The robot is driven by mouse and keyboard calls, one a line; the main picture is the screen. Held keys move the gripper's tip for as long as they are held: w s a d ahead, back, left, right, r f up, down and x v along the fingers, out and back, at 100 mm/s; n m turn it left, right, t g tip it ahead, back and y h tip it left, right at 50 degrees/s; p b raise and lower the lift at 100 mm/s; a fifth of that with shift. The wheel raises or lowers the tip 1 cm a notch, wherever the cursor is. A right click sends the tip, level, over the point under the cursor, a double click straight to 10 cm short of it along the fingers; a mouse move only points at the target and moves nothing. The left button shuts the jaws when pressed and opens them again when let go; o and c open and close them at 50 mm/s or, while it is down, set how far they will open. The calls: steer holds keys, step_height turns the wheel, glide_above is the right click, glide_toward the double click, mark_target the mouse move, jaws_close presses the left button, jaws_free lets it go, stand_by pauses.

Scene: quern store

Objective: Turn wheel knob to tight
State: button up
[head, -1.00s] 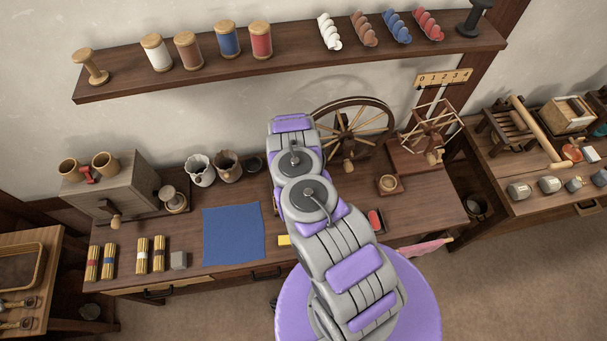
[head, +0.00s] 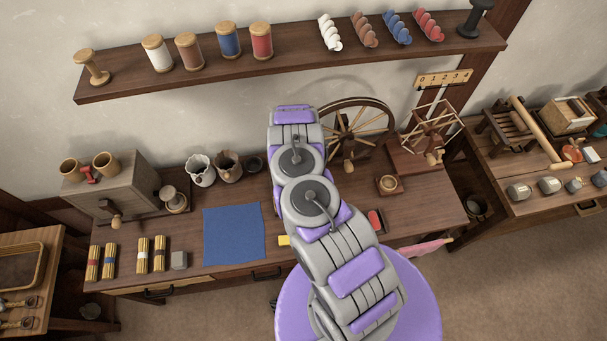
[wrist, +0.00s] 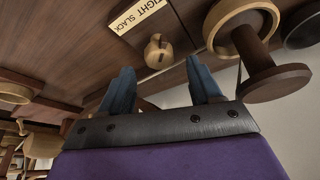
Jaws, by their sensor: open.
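The wrist view shows a small pale wooden knob (wrist: 158,51) on a dark wood surface. A cream plate (wrist: 139,12) reading "TIGHT" and "SLACK" sits just beside it. My gripper (wrist: 162,78) has its two blue fingers spread apart, with nothing between them. The knob lies beyond the fingertips, roughly in line with the gap, and appears apart from both. Which mark the knob points to is unclear. In the head view the spoked spinning wheel (head: 372,118) stands at the back of the bench, partly behind my arm. My arm hides the gripper there.
In the wrist view a large wooden spool-shaped part (wrist: 248,42) stands close to the right finger. On the bench are a blue cloth (head: 234,234), dark and pale pots (head: 201,172), a wooden yarn winder (head: 432,135) and a grey box (head: 115,185). A shelf (head: 290,68) runs above.

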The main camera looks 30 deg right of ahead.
steer(key=p+v, duration=0.1)
steer(key=v, duration=1.2)
steer(key=shift+r, duration=0.3)
steer(key=shift+s+a, duration=0.1)
steer(key=w+a+r+n+y+b, duration=0.2)
steer(key=w+a+r+y+b, duration=0.15)
steer(key=a+r, duration=0.8)
steer(key=s+a+r+n+y+b, duration=0.3)
steer(key=s+a+r+b, duration=0.1)
steer(key=s+a+r, duration=0.3)
steer(key=s+d+r+n+g+h+b, duration=0.1)
steer(key=s+d+r+b, duration=0.1)
steer(key=s, duration=0.8)
steer(key=s+d+r+n+g+h+b, duration=0.1)
steer(key=s+d+r+g+b, duration=0.1)
steer(key=s, duration=0.8)
steer(key=s+d+r+g+h+b, duration=0.1)
steer(key=s+r+b, duration=0.3)
steer(key=s, duration=0.7)
steer(key=shift+d+r+n+g+h+b, duration=0.35)
steer(key=shift+d+r+g, duration=0.25)
steer(key=shift+d+r, duration=0.3)
